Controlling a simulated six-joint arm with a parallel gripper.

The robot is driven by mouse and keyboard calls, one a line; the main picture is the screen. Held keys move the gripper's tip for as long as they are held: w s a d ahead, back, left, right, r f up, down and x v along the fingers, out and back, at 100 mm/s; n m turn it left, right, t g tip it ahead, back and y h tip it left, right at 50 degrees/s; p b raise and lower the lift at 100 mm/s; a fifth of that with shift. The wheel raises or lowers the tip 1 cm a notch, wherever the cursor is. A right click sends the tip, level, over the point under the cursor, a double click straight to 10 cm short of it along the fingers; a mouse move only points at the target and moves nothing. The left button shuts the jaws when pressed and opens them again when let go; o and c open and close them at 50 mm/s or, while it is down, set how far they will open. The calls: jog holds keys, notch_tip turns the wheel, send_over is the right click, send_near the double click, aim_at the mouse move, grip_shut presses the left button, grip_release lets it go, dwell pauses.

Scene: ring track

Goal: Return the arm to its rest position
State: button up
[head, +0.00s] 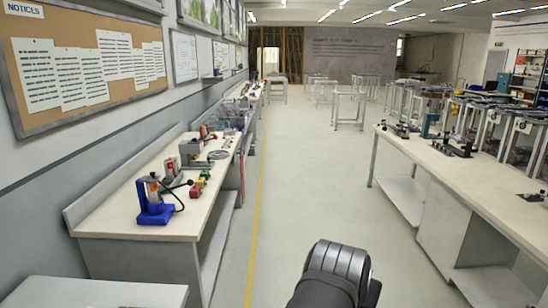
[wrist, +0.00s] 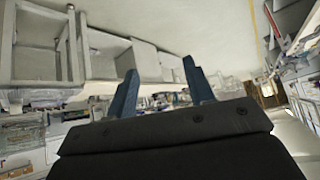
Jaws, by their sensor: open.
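My gripper (wrist: 160,82) shows in the wrist view with two blue fingers standing well apart. It is open, and nothing is between the fingers. The wrist view is tilted, with benches and floor seen at odd angles behind the fingers. In the head view a dark rounded part of my arm (head: 338,275) rises from the bottom edge, right of the middle. The fingers are not visible in the head view.
A long workbench (head: 130,215) with a blue device (head: 153,205) and other tools runs along the left wall. Another workbench (head: 440,165) stands at the right. The floor aisle (head: 310,170) between them is clear. A grey surface (head: 95,290) lies at the lower left.

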jog(key=w+d+r+m+t, duration=0.1)
jog(key=w+d+r, duration=0.2)
jog(key=w+r, duration=0.2)
jog(key=w+d+r+t, duration=0.1)
jog(key=w+d+r, duration=0.2)
jog(key=w+r, duration=0.25)
jog(key=w+a+f+m, duration=0.2)
jog(key=w+a, duration=0.3)
jog(key=w, duration=0.1)
jog(key=w+a+f+m+g+y, duration=0.1)
jog(key=a+f, duration=0.3)
jog(key=a, duration=0.9)
jog(key=w+a+f+m+g+y, duration=0.2)
jog(key=w+a+f+m+g, duration=0.1)
jog(key=a, duration=1)
jog(key=w+a+f+m+g+y, duration=0.1)
jog(key=a+f, duration=0.4)
jog(key=a, duration=0.8)
jog(key=shift+w+m+g+y, duration=0.4)
jog(key=shift+w+m+g, duration=0.1)
jog(key=shift+w+g, duration=0.3)
jog(key=shift+a, duration=0.1)
